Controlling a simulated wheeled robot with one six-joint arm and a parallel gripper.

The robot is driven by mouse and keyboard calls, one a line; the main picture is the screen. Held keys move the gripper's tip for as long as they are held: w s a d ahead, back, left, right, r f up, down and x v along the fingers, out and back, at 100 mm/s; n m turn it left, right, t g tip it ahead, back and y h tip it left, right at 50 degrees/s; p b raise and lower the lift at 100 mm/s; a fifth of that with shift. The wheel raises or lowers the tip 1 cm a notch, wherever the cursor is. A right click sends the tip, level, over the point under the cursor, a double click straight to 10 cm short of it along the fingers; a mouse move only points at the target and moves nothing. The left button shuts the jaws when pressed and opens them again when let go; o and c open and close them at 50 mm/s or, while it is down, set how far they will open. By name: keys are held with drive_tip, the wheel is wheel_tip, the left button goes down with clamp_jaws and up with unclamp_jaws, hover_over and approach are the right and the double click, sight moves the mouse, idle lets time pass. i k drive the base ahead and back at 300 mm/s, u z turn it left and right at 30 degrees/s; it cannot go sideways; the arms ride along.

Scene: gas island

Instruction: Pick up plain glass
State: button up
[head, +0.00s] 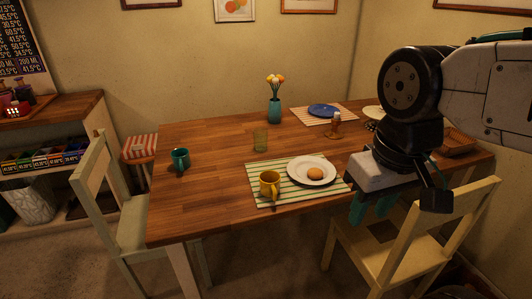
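The plain glass (261,140) is a small, see-through, yellow-green tumbler. It stands upright near the middle of the wooden table (215,150), behind the striped placemat. My gripper (372,208) hangs at the right with its teal fingers pointing down, near the front table edge and in front of the yellow chair in the picture. The fingers look apart, with nothing seen between them. It is well to the right of the glass and nearer to me. Nothing hides the glass.
A yellow mug (270,184) and a white plate (311,171) with a cookie sit on the near placemat (262,203). A teal vase (274,110) with flowers stands behind the glass; a teal mug (180,159) is left. Chairs (430,232) flank the table. Bare wood surrounds the glass.

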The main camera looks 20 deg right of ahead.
sight(260, 135)
drive_tip(key=u, duration=0.45)
drive_tip(key=i, duration=1.25)
drive_tip(key=z, duration=0.45)
